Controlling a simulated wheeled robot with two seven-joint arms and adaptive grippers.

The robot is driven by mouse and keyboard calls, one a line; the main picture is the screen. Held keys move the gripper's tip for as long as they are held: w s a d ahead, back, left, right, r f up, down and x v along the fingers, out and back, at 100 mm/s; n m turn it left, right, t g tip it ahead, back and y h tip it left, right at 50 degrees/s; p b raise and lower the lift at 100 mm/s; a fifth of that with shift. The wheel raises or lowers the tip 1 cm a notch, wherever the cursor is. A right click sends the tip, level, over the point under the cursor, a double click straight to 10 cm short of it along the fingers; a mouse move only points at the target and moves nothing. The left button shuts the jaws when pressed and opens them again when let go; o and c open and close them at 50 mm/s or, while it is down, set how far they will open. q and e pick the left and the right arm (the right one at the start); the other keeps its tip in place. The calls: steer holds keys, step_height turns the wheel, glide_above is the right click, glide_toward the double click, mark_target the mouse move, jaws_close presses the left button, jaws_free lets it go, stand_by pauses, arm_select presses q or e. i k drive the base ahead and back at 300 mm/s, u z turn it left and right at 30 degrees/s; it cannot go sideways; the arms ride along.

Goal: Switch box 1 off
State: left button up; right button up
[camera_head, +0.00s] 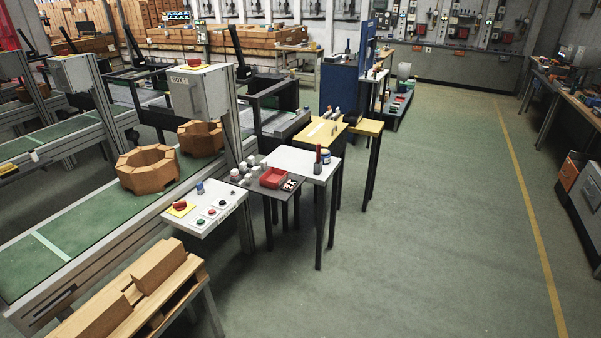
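A grey control box (198,95) stands on a post beside the conveyor, left of the picture's middle. Its label starts with "BOX"; the number is too small to read surely. A red switch on a yellow plate (194,64) sits on its top; its setting cannot be told. Neither of my grippers shows in this view.
A green conveyor (75,228) carries brick-coloured rings (147,169). The green floor (430,230) at right is free.

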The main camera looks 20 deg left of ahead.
mark_target(194, 63)
steer(key=i, duration=0.4)
steer(key=u, duration=1.05)
steer(key=i, duration=0.25)
steer(key=u, duration=0.7)
steer(key=i, duration=1.3)
steer(key=z, duration=1)
